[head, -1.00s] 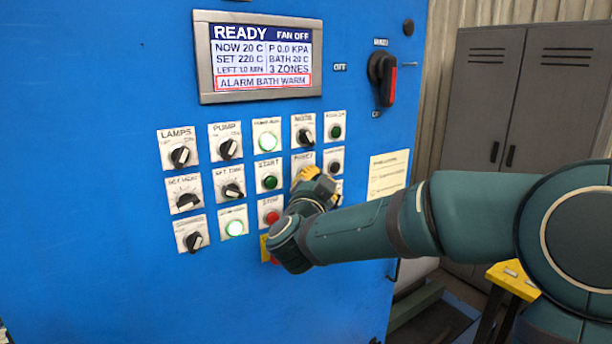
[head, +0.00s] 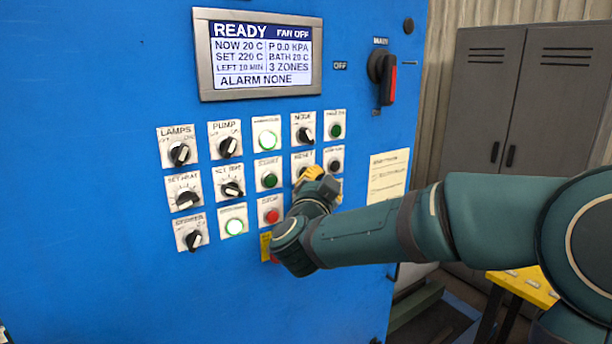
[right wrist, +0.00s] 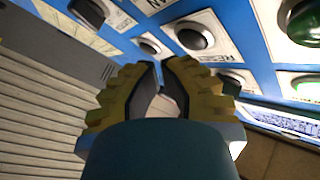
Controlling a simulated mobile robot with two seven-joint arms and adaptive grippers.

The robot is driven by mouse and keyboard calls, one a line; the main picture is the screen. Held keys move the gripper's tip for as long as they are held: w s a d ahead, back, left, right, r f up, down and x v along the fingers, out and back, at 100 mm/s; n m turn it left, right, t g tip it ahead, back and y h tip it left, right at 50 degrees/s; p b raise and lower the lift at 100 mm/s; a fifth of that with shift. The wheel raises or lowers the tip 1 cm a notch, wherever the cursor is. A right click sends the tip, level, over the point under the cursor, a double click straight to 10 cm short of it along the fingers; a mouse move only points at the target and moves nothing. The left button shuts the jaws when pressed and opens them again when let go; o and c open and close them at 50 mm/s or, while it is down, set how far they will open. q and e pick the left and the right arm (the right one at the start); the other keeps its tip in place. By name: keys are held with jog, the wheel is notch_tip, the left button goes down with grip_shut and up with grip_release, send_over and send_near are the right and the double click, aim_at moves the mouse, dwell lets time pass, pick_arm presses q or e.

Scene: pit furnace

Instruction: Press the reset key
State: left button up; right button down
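The reset key's white plate (head: 302,158), labelled RESET, is on the blue panel below the MODE knob. The key's face is mostly hidden behind my right gripper (head: 315,172), whose yellow fingers are right at the plate's lower part. Whether they touch the key cannot be told. The right wrist view shows the right gripper (right wrist: 162,64) with its fingertips together and nothing held. The screen (head: 262,56) reads READY, FAN OFF and ALARM NONE. My left gripper is in neither view.
Close around the gripper are the green START button (head: 269,180), the red STOP button (head: 271,216) and several knobs. Grey lockers (head: 500,130) and a yellow stand (head: 525,288) are on the right.

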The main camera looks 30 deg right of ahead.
jog(key=shift+s, duration=0.1)
jog(key=shift+s+d+b, duration=0.2)
jog(key=shift+s+b, duration=0.2)
jog(key=shift+s, duration=2.05)
